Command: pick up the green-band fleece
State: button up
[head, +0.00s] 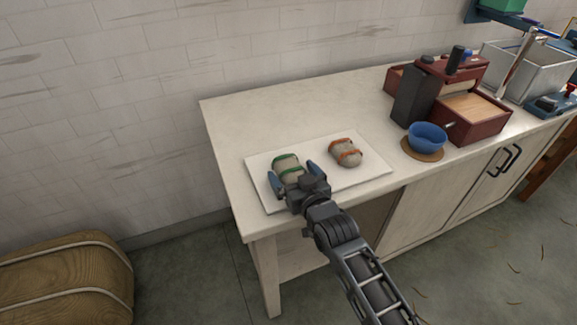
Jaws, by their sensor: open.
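The green-band fleece (287,166) is a small pale bundle with green bands. It lies at the left part of a white tray or mat (318,193) on the bench. My gripper (293,176) is open, with one blue-grey finger on the left and one on the right of this bundle. The gripper body hides the bundle's near end. I cannot tell whether the fingers touch it or how high they are. A similar bundle with orange bands (345,152) lies to the right on the same white surface, apart from my gripper.
A blue bowl (427,135) stands on a round brown mat (409,149) to the right. A dark block (413,97) and red-brown boxes (470,122) stand behind it. The bench top (300,108) is clear behind the white surface. A wooden bale (65,275) stands on the floor at left.

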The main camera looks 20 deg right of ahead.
jog(key=shift+w+f, duration=0.1)
jog(key=shift+w, duration=0.4)
jog(key=c, duration=1)
